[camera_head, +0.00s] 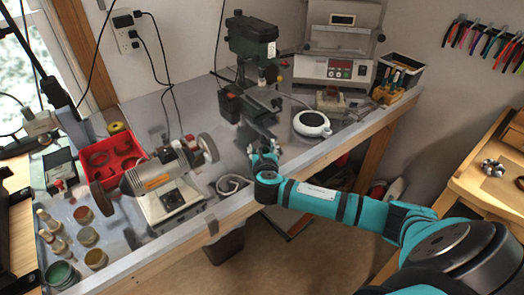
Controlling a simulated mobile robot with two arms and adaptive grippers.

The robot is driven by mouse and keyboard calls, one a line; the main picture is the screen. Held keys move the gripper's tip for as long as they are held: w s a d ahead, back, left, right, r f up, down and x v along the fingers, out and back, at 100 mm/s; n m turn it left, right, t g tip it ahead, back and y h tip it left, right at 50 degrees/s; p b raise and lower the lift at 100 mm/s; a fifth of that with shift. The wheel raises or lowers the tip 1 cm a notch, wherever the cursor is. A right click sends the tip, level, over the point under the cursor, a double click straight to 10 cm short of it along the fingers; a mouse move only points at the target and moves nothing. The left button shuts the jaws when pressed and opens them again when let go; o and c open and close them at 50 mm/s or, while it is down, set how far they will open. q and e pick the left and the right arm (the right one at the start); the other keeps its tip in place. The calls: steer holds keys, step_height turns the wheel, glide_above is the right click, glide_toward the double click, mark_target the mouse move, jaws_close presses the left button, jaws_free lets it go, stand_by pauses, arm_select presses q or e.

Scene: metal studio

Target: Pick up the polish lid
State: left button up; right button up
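Several small round jars stand at the front left of the bench, including one with a green top (60,273), a brown-topped one (83,214) and a tan-topped one (96,258). I cannot tell for sure which round top is the polish lid, or whether a lid lies loose. My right gripper (263,148) is over the bench near its front edge, just in front of the vise, well to the right of the jars. It is small and partly blends with the vise, so its opening is unclear. I see nothing held in it. My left gripper is not in view.
A bench grinder (160,185) stands between the jars and my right gripper. A red tray (110,160) is behind the jars. A dark green drill press (250,45), a white round device (311,124) and a scale-like machine (338,65) stand further back.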

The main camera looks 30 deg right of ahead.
steer(key=c, duration=0.5)
steer(key=shift+c, duration=0.2)
